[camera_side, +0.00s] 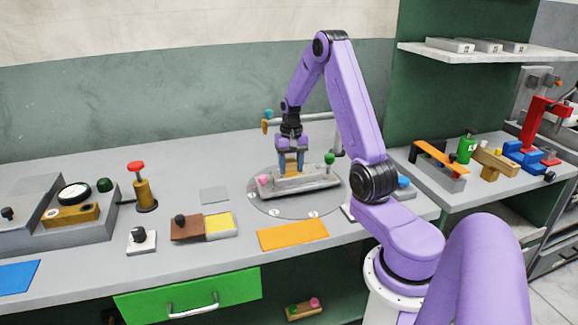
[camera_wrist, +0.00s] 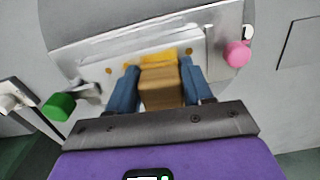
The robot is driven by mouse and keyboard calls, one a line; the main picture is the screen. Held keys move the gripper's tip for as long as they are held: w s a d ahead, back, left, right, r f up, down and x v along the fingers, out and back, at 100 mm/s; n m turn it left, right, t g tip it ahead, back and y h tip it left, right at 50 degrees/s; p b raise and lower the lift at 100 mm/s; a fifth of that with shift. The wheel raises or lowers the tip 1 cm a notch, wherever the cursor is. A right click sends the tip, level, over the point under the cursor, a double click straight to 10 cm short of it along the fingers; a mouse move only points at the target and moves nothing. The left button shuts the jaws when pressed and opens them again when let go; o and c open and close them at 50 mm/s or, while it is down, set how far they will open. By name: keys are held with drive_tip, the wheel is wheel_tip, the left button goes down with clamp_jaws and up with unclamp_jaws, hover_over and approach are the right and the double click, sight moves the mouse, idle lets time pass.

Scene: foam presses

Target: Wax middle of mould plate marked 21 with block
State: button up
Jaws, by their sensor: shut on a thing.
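My gripper (camera_side: 291,164) is shut on a tan block (camera_wrist: 160,88), held between its two blue fingers in the wrist view. The block is over or on the grey mould plate (camera_side: 312,183); whether it touches cannot be told. A yellow patch (camera_wrist: 172,54) shows at the block's far end in the wrist view. The plate has a pink knob (camera_side: 263,180) and a green knob (camera_side: 329,158) at opposite ends. It sits on a round grey disc (camera_side: 270,208) with small white marks along its rim. The number 21 cannot be read.
An orange mat (camera_side: 292,235) lies in front of the disc. A brown and yellow box (camera_side: 220,224), a white block with a black knob (camera_side: 141,240) and a red-topped post (camera_side: 140,186) stand to the left. A pipe with a teal and orange handle (camera_side: 267,120) stands behind.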

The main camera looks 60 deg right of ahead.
sight(309, 171)
drive_tip(key=shift+s+d, duration=2.1)
drive_tip(key=shift+s, duration=0.1)
drive_tip(key=shift+w+a, duration=2.7)
drive_tip(key=shift+s+d, duration=2.75)
wheel_tip(309, 171, up, 8)
drive_tip(key=shift+w+a, duration=0.1)
drive_tip(key=shift+w, duration=0.05)
